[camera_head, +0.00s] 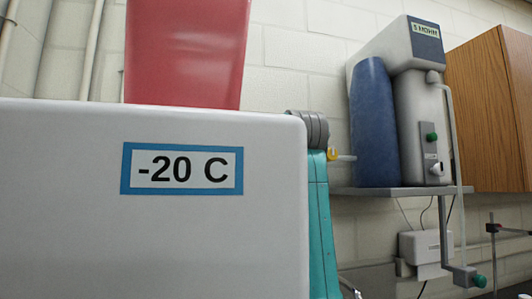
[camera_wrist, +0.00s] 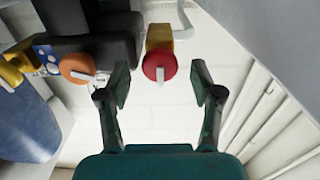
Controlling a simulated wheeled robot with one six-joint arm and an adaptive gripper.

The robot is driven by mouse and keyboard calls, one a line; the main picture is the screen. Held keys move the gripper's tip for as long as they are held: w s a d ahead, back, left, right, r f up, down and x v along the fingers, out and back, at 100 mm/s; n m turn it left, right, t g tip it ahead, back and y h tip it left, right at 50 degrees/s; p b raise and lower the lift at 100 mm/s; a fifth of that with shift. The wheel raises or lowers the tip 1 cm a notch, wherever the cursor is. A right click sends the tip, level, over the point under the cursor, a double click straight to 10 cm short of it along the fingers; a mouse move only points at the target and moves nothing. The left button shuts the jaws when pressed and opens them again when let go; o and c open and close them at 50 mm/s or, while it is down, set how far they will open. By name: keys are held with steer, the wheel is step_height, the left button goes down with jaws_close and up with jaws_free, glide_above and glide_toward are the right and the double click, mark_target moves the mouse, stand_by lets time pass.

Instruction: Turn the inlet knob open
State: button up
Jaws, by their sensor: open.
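In the wrist view a round red knob (camera_wrist: 160,66) sits on a yellow-brown block (camera_wrist: 159,35), just beyond and between my open fingertips. An orange knob (camera_wrist: 77,68) with a pale bar across it is to the left, on dark equipment. No label readable here tells which one is the inlet knob. My gripper (camera_wrist: 160,82) is open and empty, with one finger either side of the red knob; I see no contact. In the head view my teal arm partly shows behind the freezer, with a small yellow fitting (camera_head: 333,154) beside it; my fingertips are hidden there.
In the head view a white box marked -20 C (camera_head: 60,200) blocks the lower left. A red container (camera_head: 187,50) stands above it. A water unit (camera_head: 415,100) and blue cylinder (camera_head: 375,125) stand on a shelf (camera_head: 400,191), beside a wooden cabinet (camera_head: 490,110).

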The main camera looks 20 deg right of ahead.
steer(key=shift+w, duration=0.85)
steer(key=c, duration=1.1)
steer(key=shift+c, duration=0.2)
steer(key=shift+n, duration=0.4)
steer(key=n, duration=1.7)
